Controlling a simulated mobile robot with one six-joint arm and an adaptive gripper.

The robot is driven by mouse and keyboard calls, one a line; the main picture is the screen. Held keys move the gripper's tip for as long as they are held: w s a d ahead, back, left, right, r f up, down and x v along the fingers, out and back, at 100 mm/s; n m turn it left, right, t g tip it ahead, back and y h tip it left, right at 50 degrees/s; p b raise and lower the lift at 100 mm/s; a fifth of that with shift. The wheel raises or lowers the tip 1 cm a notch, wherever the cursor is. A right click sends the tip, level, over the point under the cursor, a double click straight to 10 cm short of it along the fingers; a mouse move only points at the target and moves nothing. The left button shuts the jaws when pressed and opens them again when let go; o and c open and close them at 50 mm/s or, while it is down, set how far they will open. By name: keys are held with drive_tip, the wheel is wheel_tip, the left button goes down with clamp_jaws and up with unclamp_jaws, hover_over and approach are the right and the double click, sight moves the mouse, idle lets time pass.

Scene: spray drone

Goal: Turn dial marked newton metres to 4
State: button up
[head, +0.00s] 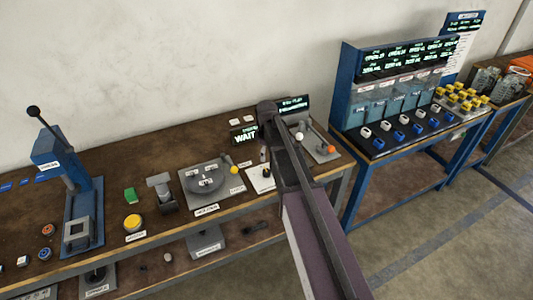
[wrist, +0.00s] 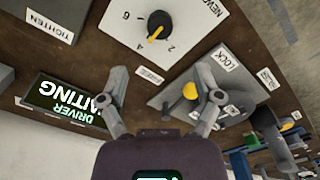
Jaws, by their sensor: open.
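The dial (wrist: 158,24) is a round black knob with a yellow pointer line, on a white plate (wrist: 188,30) in the upper middle of the wrist view. The plate shows the numbers 6, 4 and 2 and part of the word NEWTON. The pointer aims down-left, close to the 4; I cannot tell whether exactly at it. My gripper (wrist: 163,97) is open and empty, its fingers apart from the dial. In the head view the white plate (head: 254,184) shows beside my arm, which partly covers it.
A grey LOCK plate (wrist: 232,92) with a yellow knob (wrist: 190,91) lies right of the dial in the wrist view. A lit DRIVER WAITING display (wrist: 66,100) stands at left. In the head view a round fixture (head: 207,178) is left of the dial.

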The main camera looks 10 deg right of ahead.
wheel_tip(320, 180, up, 4)
drive_tip(key=p, duration=0.4)
drive_tip(key=s+f+m+b, duration=0.2)
drive_tip(key=s+m, duration=0.9)
drive_tip(key=s, duration=1)
drive_tip(key=shift+s+d+b, duration=0.15)
drive_tip(key=shift+s+b, duration=0.2)
